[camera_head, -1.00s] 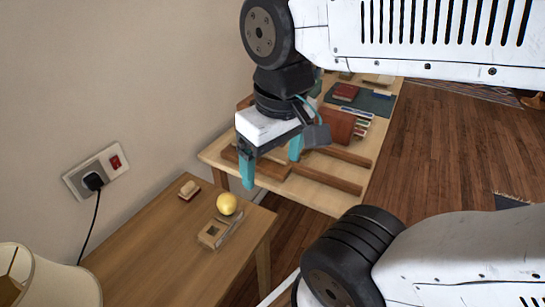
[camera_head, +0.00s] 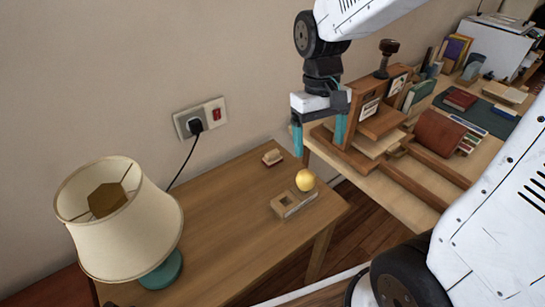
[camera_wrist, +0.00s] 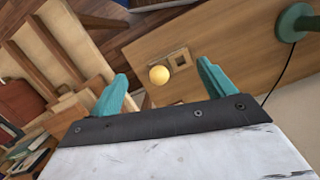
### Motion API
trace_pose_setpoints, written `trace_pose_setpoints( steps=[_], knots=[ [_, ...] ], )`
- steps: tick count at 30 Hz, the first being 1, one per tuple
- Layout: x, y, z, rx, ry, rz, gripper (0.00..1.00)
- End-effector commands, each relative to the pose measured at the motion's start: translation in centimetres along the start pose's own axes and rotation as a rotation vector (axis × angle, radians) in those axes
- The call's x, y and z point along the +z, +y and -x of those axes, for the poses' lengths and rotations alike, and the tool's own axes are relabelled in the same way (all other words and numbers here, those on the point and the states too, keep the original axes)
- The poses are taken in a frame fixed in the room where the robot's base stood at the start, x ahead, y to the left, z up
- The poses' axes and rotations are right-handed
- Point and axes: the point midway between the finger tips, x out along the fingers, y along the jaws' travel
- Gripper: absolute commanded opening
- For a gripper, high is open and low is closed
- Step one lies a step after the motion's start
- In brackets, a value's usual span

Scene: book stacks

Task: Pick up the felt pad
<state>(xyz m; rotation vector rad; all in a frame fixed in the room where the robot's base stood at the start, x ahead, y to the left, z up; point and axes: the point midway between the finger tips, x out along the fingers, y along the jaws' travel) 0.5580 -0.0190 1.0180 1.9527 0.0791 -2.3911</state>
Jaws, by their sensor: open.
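No item is clearly recognisable as the felt pad. A small tan block with a reddish lower part (camera_head: 272,157) lies near the back of the small wooden table (camera_head: 215,235), and I cannot tell if it is the pad. A yellow ball (camera_head: 305,180) sits to its right, beside a pale wooden holder (camera_head: 290,203) with a square opening. My gripper (camera_head: 319,140) is open and empty, with teal fingers pointing down, above the table's far right end. In the wrist view, the yellow ball (camera_wrist: 159,75) shows between the open fingers.
A lamp with a cream shade (camera_head: 120,220) stands at the table's left. A socket (camera_head: 200,119) with a plugged black cord is on the wall. A workbench (camera_head: 400,198) with a wooden press, books and a green mat (camera_head: 480,110) stands at the right, past a gap.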

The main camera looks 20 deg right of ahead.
Motion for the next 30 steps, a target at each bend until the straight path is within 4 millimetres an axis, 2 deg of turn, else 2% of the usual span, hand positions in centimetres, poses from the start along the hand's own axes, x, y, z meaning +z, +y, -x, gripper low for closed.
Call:
trace_pose_setpoints(
  steps=[1,3,15,18,20,22,30],
  knots=[
    [-2.0,-0.1,-1.1,0.0,-0.019,0.012,0.82],
    [-4.7,-0.2,-2.5,0.0,-0.028,0.029,0.82],
    [-20.2,-0.7,-12.9,0.005,0.018,0.152,0.82],
    [-23.6,-0.7,-14.2,0.011,0.075,0.184,0.82],
    [-26.0,-0.7,-13.4,0.02,0.144,0.206,0.82],
    [-27.1,-0.7,-12.8,0.027,0.19,0.227,0.82],
    [-27.7,-0.6,-15.3,0.03,0.199,0.24,0.82]
  ],
)
